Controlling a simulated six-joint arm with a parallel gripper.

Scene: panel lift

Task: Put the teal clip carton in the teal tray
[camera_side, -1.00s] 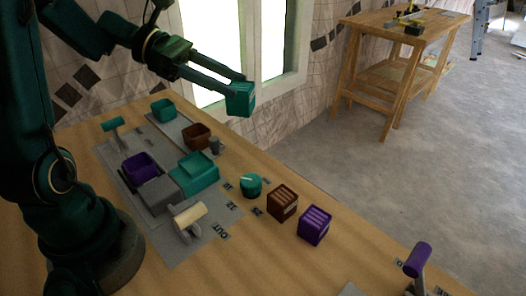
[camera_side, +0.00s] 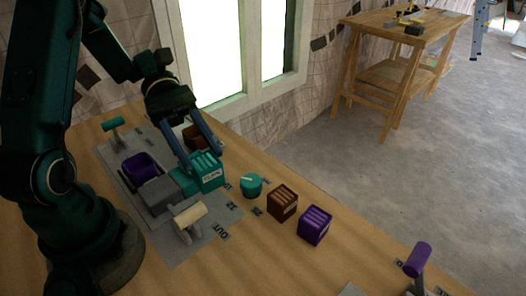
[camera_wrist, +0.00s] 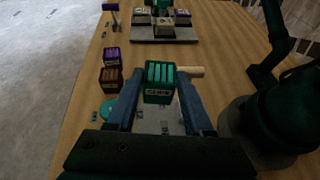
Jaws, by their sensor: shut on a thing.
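The teal clip carton (camera_side: 207,174), a ribbed box with a white label, is between the fingers of my gripper (camera_side: 205,150). In the wrist view the carton (camera_wrist: 159,80) is upright between both fingertips, and my gripper (camera_wrist: 160,92) is shut on it. In the side view it is over or in front of a teal piece (camera_side: 183,181) on the grey panel and hides most of it. I cannot tell whether they touch.
A teal knob (camera_side: 251,185), brown carton (camera_side: 282,202) and purple carton (camera_side: 314,225) stand to the right. A purple lever (camera_side: 418,259) stands farther right.

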